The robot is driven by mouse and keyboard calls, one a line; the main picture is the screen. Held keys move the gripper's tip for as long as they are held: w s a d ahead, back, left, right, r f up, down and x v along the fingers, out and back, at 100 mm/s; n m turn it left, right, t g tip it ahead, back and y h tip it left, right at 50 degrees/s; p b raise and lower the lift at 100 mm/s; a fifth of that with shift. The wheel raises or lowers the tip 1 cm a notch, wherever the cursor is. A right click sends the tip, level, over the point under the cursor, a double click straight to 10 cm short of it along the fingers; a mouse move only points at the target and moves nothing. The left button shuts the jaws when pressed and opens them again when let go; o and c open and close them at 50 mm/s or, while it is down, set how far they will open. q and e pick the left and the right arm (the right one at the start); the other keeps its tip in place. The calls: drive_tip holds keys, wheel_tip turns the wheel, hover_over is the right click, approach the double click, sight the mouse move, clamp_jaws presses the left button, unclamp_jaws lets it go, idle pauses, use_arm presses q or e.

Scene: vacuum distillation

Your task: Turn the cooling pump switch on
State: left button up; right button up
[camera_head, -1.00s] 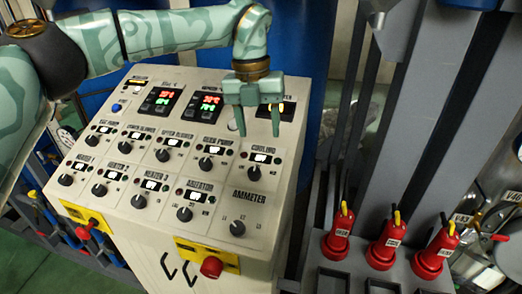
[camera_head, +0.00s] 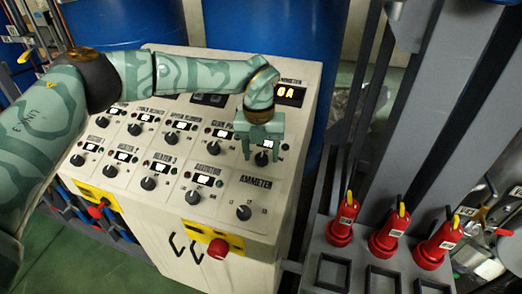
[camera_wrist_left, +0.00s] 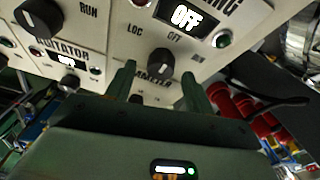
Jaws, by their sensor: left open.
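The cooling pump switch is a black rotary knob (camera_head: 261,159) in the right column of the white control panel (camera_head: 228,232). In the left wrist view the same knob (camera_wrist_left: 160,62) sits under a label ending in "ING" and a lit display (camera_wrist_left: 186,17) reading OFF. Its scale shows LOC, OFF and RUN. My left gripper (camera_head: 260,154) is open over this knob, one finger to each side. In the left wrist view the fingertips (camera_wrist_left: 159,74) flank the knob's lower part. I cannot tell whether they touch it. My right gripper is not in view.
The ammeter knob (camera_head: 243,212) is just below, and the agitator knob (camera_head: 192,197) is to its lower left. Other knobs fill the panel on the left. A red button (camera_head: 218,248) is on the front. Several red yellow-tipped devices (camera_head: 389,232) stand on a grey rack at right.

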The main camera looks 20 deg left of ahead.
use_arm(q)
drive_tip(key=shift+w+f, duration=0.15)
drive_tip(key=shift+f, duration=0.3)
drive_tip(key=c, duration=1)
drive_tip(key=shift+o, duration=0.2)
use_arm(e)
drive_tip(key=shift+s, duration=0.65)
use_arm(q)
drive_tip(key=shift+r, duration=0.1)
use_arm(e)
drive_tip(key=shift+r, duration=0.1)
use_arm(q)
drive_tip(key=shift+m+y+p, duration=0.4)
drive_tip(key=shift+m, duration=0.6)
drive_tip(key=m+y, duration=0.1)
drive_tip(key=m, duration=0.2)
drive_tip(key=shift+d+p, duration=0.15)
drive_tip(key=shift+p, duration=0.15)
drive_tip(key=m+t+y, duration=0.1)
drive_tip(key=m, duration=0.2)
drive_tip(key=m+y, duration=0.1)
drive_tip(key=m, duration=0.2)
drive_tip(key=shift+t, duration=0.4)
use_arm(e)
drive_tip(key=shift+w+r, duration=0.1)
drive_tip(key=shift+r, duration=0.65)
